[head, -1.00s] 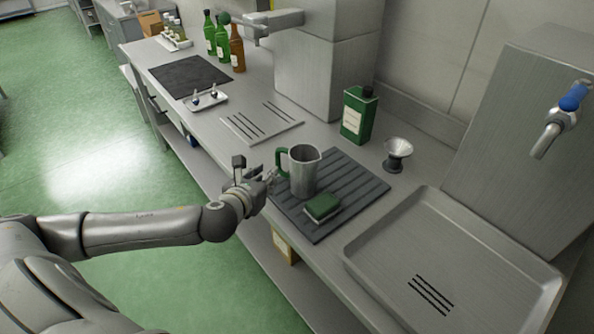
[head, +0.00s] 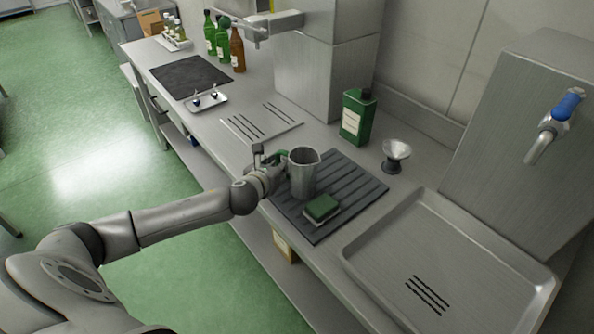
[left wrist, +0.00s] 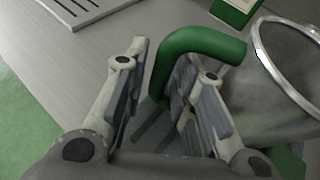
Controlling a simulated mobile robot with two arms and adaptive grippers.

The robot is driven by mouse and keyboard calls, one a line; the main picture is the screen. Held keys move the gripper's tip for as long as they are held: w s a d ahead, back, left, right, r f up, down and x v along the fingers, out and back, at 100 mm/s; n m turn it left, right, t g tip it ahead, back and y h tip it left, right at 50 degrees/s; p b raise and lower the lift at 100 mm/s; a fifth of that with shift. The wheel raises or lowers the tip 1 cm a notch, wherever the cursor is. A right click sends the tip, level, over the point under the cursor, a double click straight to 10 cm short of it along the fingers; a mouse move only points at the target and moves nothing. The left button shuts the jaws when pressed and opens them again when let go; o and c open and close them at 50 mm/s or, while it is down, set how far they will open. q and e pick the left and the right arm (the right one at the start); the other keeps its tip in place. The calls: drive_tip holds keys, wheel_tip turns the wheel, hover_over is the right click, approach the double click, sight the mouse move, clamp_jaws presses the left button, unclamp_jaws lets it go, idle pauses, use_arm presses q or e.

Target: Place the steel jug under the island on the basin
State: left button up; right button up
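The steel jug (head: 304,176) with a green handle (head: 279,160) stands upright on the dark ribbed mat (head: 352,193). My left gripper (head: 270,160) is at the handle side of the jug. In the left wrist view, the gripper (left wrist: 160,75) has its fingers apart, and the green handle (left wrist: 203,41) reaches down into the gap between them. Contact with the handle cannot be told. The jug's rim (left wrist: 266,60) shows at the right there. The shallow steel basin (head: 500,262) with drain slots is at the right, below a blue-levered tap (head: 548,135). My right gripper is out of view.
A green sponge (head: 321,207) lies on the mat in front of the jug. A green canister (head: 357,116) and a small steel funnel-like piece (head: 396,154) stand behind. Bottles (head: 223,42) and a small tray (head: 208,101) are farther left. The basin floor looks empty.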

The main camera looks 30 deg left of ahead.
use_arm(q)
drive_tip(key=shift+w+f, duration=0.2)
drive_tip(key=shift+w, duration=0.2)
drive_tip(key=shift+c, duration=0.3)
clamp_jaws()
drive_tip(key=shift+r, duration=0.15)
